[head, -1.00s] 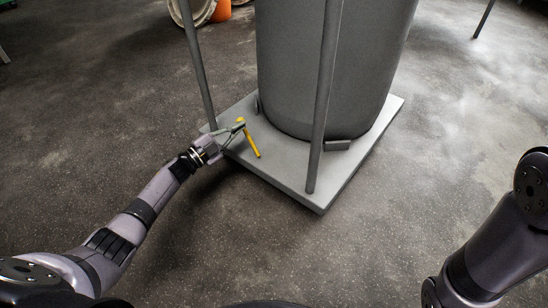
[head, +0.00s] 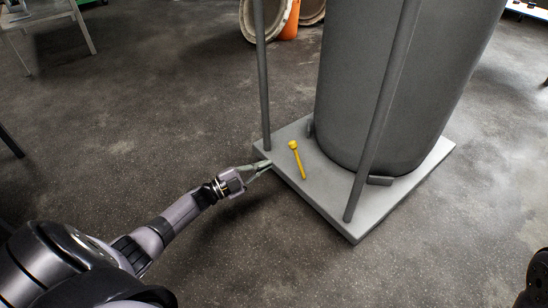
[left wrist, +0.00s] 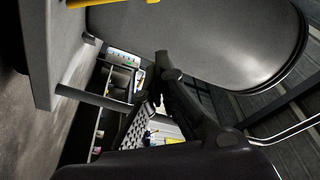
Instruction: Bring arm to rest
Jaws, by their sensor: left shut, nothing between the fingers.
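My left arm comes in from the lower left in the head view. Its gripper (head: 268,163) is shut and empty, left of the yellow handle and close to the left edge of the grey base plate (head: 345,222). The yellow handle (head: 298,162), with a rounded knob at its top end, shows on the plate, apart from my fingers. It also shows at the top of the left wrist view (left wrist: 82,12), cut off by the frame. The left fingers (left wrist: 163,62) show dark there. My right gripper is out of view; only a bit of that arm shows at the lower right.
A large grey column (head: 385,90) stands on the plate, with upright posts (head: 262,80) at its edges. A round pale part (head: 265,18) and an orange object (head: 290,22) lie behind. A metal-legged table (head: 50,20) is at the upper left. The floor around my arm is clear.

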